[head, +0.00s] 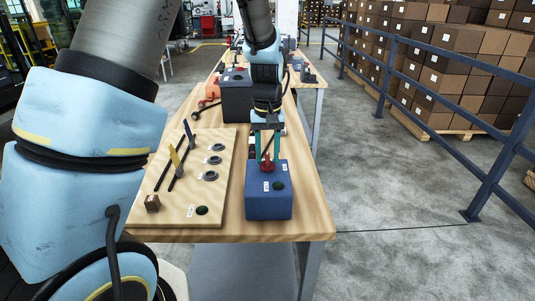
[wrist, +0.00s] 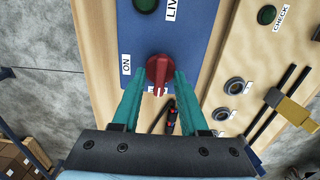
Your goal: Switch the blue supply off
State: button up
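The blue supply (head: 268,205) is a blue box near the front right of the bench. A red rotary knob (wrist: 159,71) sits on its top, with a white mark on the side toward my gripper. An "ON" label (wrist: 126,64) is left of the knob in the wrist view; another label beyond the mark is mostly hidden. A dark green lamp (wrist: 146,4), which looks unlit, is beside a partly cropped "LIV" label. My gripper (head: 267,160) has its teal fingers on both sides of the knob, seemingly touching it; it also shows in the wrist view (wrist: 160,76).
A wooden panel (head: 228,150) left of the box carries slide levers, round sockets and a dark green "CHECK" lamp (wrist: 267,15). A dark box (head: 236,103) and a red-handled cable stand farther back. A blue railing (head: 430,47) runs along the right.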

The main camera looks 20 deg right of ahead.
aim_at(267, 157)
notch_tip(267, 157, up, 11)
jog(key=b, duration=0.2)
jog(key=shift+b, duration=0.3)
jog(key=shift+a+f, duration=0.1)
jog(key=shift+f, duration=0.05)
dwell(0.4)
